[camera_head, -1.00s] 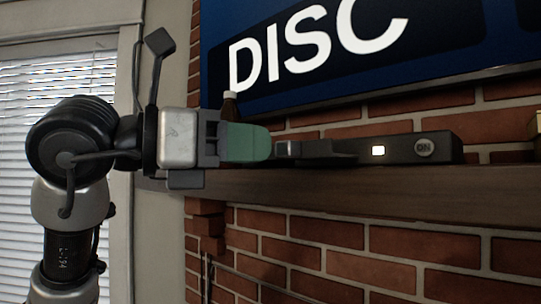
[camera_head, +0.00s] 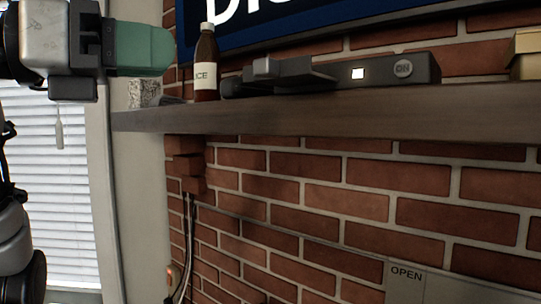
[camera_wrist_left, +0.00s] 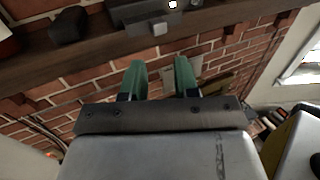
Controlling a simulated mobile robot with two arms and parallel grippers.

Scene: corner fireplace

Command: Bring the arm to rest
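My left gripper (camera_head: 145,50) is at the upper left of the head view, with green fingers pointing right. It is in the air in front of the left end of the mantel, apart from the things on it. In the left wrist view its two green fingers (camera_wrist_left: 160,80) stand apart with nothing between them, so it is open and empty. Part of another dark and grey arm link of mine shows at the left edge of the head view. My right gripper does not show.
A wooden mantel shelf (camera_head: 300,118) runs across the brick wall. On it stand a brown bottle (camera_head: 206,65), a black device with an ON button (camera_head: 403,69) and a gold box (camera_head: 526,53). A panel marked OPEN (camera_head: 407,275) is lower right. Window blinds (camera_head: 60,190) are at left.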

